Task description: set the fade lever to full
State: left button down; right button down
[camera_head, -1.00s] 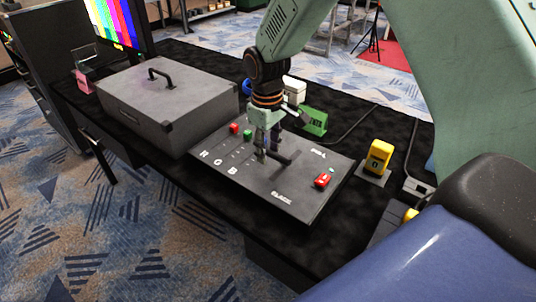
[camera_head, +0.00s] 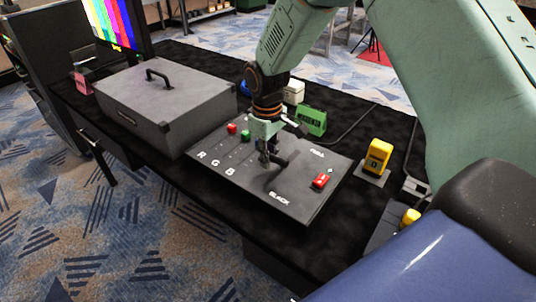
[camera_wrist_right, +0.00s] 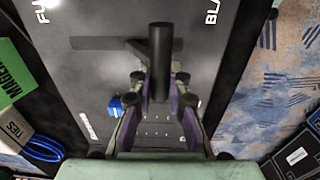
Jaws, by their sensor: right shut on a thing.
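The fade lever (camera_head: 281,161) is a dark bar-shaped handle on the grey control panel (camera_head: 240,187). In the right wrist view the lever (camera_wrist_right: 161,45) is a black cylinder beside a dark slot that stretches toward the FULL lettering on the left; the lever is nearer the BLACK lettering. FULL (camera_head: 316,153) and BLACK (camera_head: 279,197) also show in the head view. My right gripper (camera_head: 266,158) is shut on the lever's near end, and its fingers flank the handle in the wrist view (camera_wrist_right: 160,80). My left gripper is out of view.
The panel also carries a red knob (camera_head: 231,129), a green knob (camera_head: 245,135) and a red switch (camera_head: 321,180). A large grey case (camera_head: 165,100) stands to the left. A green box (camera_head: 312,121) and a yellow device (camera_head: 378,155) stand behind and to the right.

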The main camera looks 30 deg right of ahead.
jog(key=shift+w+r, duration=0.15)
jog(key=shift+r, duration=0.05)
dwell(0.5)
